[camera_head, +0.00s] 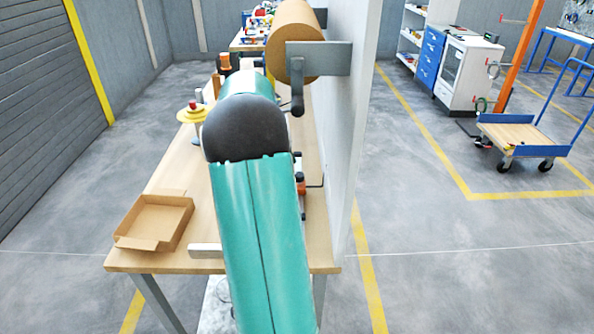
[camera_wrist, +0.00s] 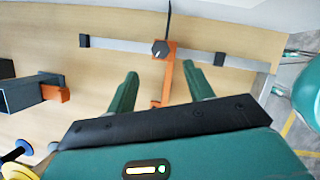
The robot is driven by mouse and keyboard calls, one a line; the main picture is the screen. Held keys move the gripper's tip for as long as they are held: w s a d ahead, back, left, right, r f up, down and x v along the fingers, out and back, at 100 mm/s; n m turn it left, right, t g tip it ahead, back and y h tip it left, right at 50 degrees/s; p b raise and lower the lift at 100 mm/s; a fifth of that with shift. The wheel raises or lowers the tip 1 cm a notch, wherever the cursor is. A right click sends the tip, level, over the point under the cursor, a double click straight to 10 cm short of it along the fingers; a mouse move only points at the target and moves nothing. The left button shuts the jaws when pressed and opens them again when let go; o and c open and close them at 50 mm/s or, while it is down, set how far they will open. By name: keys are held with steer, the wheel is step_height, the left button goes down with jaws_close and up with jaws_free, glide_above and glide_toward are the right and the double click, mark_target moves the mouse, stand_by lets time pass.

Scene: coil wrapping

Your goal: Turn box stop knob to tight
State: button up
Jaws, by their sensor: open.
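In the wrist view the box stop (camera_wrist: 171,68) is an orange piece sitting across a grey rail. Its knob (camera_wrist: 160,49) is small and black with a pale pointer mark. The pointer's exact setting is too small to read. My gripper (camera_wrist: 160,70) is open and empty, with its green fingers spread to the left and right of the orange stop. The knob shows just beyond the fingertips, between them in the picture; I see no contact. In the head view my own arm covers the gripper and most of the stop area.
The grey rail (camera_wrist: 120,44) has black end mounts on the wooden table. A dark block with an orange end (camera_wrist: 54,94) lies at left. In the head view an open cardboard box (camera_head: 155,222) is on the table's near left, and a white wall panel (camera_head: 345,130) borders its right.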

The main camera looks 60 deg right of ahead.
mark_target(299, 174)
steer(key=x, duration=0.9)
steer(key=shift+f, duration=0.3)
